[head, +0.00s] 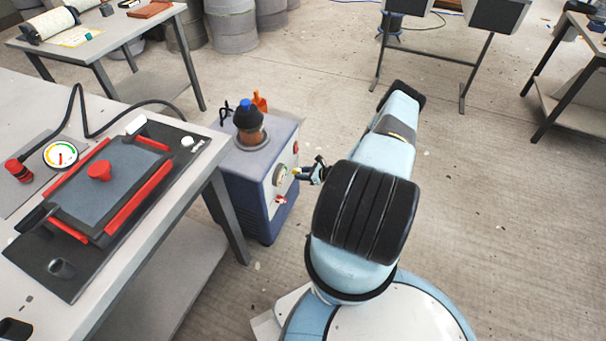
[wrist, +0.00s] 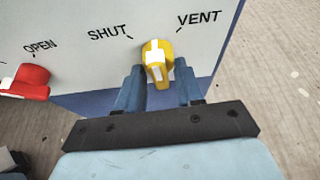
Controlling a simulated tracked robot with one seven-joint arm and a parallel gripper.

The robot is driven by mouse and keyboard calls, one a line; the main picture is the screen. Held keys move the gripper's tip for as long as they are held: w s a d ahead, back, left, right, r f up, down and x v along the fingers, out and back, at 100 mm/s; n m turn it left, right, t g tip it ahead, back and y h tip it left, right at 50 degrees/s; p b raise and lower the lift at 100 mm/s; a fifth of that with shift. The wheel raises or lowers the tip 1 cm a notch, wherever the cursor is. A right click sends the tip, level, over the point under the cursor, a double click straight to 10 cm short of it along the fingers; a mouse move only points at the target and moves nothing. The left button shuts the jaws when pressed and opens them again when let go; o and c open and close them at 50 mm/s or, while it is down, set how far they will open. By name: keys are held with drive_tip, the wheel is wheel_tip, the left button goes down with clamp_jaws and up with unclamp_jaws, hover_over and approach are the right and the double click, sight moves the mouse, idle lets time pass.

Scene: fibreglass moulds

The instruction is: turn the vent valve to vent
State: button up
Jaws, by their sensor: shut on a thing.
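The vent valve is a yellow handle with a white stripe (wrist: 157,60) on the light panel of a cabinet. In the wrist view it sits between the printed words SHUT, to its left, and VENT, to its right. Its upper end lies between the two tick marks, not clearly on either. My gripper (wrist: 158,88) is shut on the yellow handle, with one blue finger on each side. In the head view my gripper (head: 309,173) is at the cabinet's front face, and the handle shows only as a small yellow spot.
A red handle (wrist: 25,82) beside the word OPEN is left of the valve. The blue and grey cabinet (head: 245,200) carries a dark-topped pot (head: 250,128). A table with a red-clamped mould (head: 95,185) stands to its left.

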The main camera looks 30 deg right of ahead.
drive_tip(key=shift+w+d+r+m+g+y, duration=0.1)
drive_tip(key=shift+m+g+y, duration=0.25)
drive_tip(key=shift+m+y, duration=0.5)
drive_tip(key=shift+w+d+f+m+g+y, duration=0.1)
drive_tip(key=shift+m+g+y, duration=0.35)
drive_tip(key=shift+m, duration=0.85)
drive_tip(key=shift+w+d+r+m+g+y, duration=0.1)
drive_tip(key=shift+m+g+y, duration=0.2)
drive_tip(key=shift+m+y, duration=0.6)
drive_tip(key=shift+m, duration=0.35)
drive_tip(key=o, duration=0.7)
drive_tip(key=shift+s, duration=0.1)
drive_tip(key=shift+a, duration=0.1)
drive_tip(key=v, duration=1.3)
drive_tip(key=shift+s+d, duration=0.25)
drive_tip(key=shift+s, duration=0.05)
